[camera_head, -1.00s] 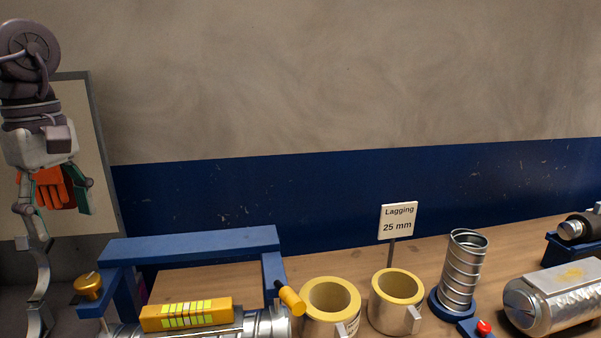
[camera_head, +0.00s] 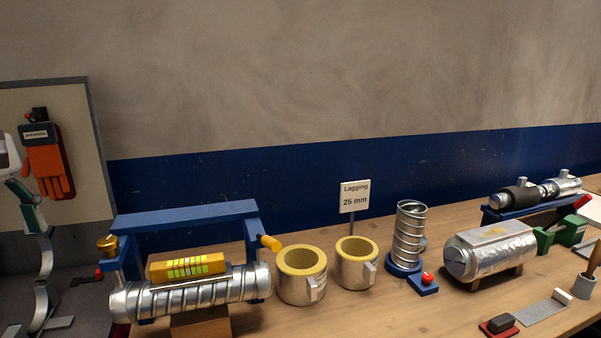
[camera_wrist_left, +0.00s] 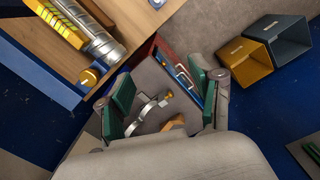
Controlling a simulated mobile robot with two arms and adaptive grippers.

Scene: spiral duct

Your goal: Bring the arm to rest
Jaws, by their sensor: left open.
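My left gripper (camera_wrist_left: 165,100) is open in the left wrist view, its green-padded fingers spread apart with nothing between them. In the head view only part of it (camera_head: 28,205) shows at the left edge, in front of the grey-framed board. It is left of the workbench (camera_head: 345,316) and apart from the things on it. My right gripper is in neither view.
A spiral duct (camera_head: 190,294) lies under a blue frame (camera_head: 185,217), with a yellow level (camera_head: 187,266) on top. Two lagging rings (camera_head: 302,288) (camera_head: 357,273) stand beside it. An orange bin (camera_wrist_left: 248,62) and a grey bin (camera_wrist_left: 283,40) show in the wrist view.

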